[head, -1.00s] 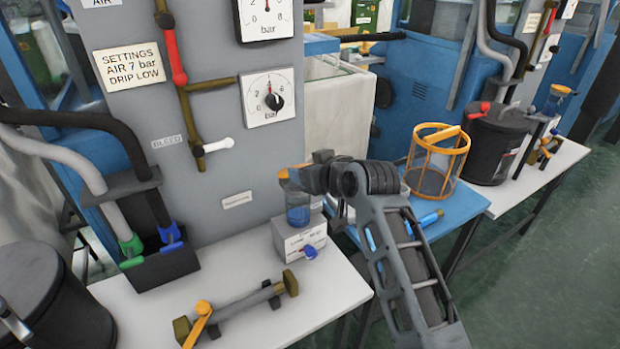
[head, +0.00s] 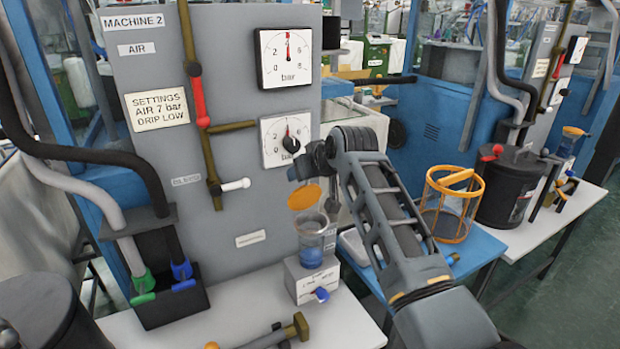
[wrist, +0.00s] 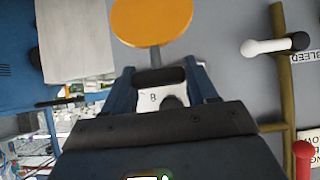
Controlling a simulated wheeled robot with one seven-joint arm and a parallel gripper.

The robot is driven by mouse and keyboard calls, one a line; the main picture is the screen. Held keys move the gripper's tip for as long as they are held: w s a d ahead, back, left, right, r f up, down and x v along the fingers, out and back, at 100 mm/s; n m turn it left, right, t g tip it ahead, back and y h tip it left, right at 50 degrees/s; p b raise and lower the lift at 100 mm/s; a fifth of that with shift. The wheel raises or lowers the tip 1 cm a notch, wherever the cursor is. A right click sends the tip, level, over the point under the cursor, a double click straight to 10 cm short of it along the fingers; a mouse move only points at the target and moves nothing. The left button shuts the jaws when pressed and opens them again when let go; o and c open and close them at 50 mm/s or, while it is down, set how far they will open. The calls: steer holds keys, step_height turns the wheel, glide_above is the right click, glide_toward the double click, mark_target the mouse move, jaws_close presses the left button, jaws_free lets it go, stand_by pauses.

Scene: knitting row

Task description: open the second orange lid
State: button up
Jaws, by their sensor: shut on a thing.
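An orange round lid (head: 304,197) hangs tilted above a clear cup with blue liquid (head: 311,245) on a small grey box by the Machine 2 panel. The cup's top looks open. My gripper (head: 300,172) is just above the lid, shut on it. In the wrist view the lid (wrist: 152,20) shows beyond my gripper (wrist: 160,75), with a thin stem running back between the fingers. The exact grip is partly hidden. Another orange lid (head: 575,131) sits on a blue cup at the far right machine.
A gauge panel (head: 240,120) with red and white valve handles stands close behind. An orange-rimmed basket (head: 450,205) is on the blue table to the right. A black drum (head: 510,190) stands beyond it. The white bench (head: 235,318) has bare room in front.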

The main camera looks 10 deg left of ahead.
steer(key=shift+w+a+f, duration=0.1)
steer(key=shift+w+a, duration=0.15)
steer(key=shift+w, duration=0.15)
steer(key=shift+f, duration=0.1)
steer(key=o, duration=1.4)
steer(key=shift+w+a, duration=0.1)
steer(key=shift+v, duration=3.95)
